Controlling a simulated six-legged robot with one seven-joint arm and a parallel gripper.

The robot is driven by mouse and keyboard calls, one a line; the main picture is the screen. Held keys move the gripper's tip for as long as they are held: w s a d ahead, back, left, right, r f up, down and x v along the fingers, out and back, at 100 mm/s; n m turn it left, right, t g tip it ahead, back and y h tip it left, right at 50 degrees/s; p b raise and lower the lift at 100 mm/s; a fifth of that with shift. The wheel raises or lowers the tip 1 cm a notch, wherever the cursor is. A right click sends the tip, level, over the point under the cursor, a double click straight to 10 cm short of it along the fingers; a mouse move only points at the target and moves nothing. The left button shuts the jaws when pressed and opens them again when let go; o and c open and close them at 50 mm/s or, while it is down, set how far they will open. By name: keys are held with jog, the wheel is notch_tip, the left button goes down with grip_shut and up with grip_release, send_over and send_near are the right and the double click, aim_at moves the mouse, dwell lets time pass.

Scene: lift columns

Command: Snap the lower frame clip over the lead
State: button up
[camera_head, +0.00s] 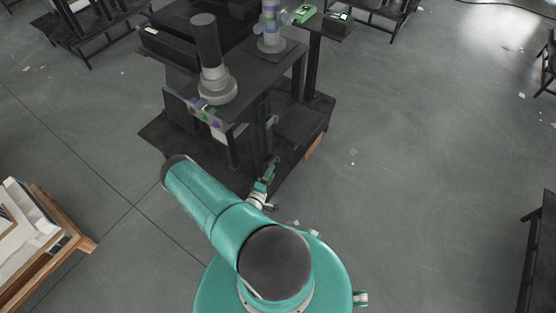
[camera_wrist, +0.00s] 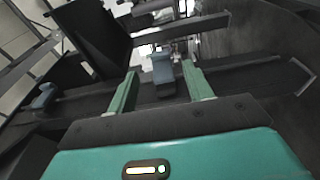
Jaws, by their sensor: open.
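My gripper (camera_wrist: 160,72) is open, with its two green fingers spread apart. In the wrist view a blue-grey clip (camera_wrist: 163,75) on a dark frame bar shows between and beyond the fingers. I see no contact between the fingers and it. A second blue-grey clip (camera_wrist: 43,97) sits further left. In the head view my gripper (camera_head: 267,172) is small beside the dark workstation, below a bluish clip (camera_head: 272,122) on its frame. I cannot tell which clip is the lower one. I cannot make out the lead in either view.
The dark workstation (camera_head: 270,72) carries a black-topped column (camera_head: 208,60) and a grey-blue column (camera_head: 271,28). Its low base shelf (camera_head: 300,130) is near my arm. A wooden-edged table (camera_head: 45,235) stands at left. The floor on the right (camera_head: 430,170) is mostly clear.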

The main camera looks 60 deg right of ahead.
aim_at(277, 160)
jog(key=d, duration=0.8)
jog(key=c, duration=1)
jog(key=shift+w+d+n+t, duration=0.15)
jog(key=shift+n+t, duration=0.2)
jog(key=shift+t, duration=0.2)
jog(key=shift+w+d+n+t, duration=0.15)
jog(key=shift+n+t, duration=0.2)
jog(key=shift+t, duration=0.2)
jog(key=shift+a, duration=0.1)
jog(key=o, duration=1)
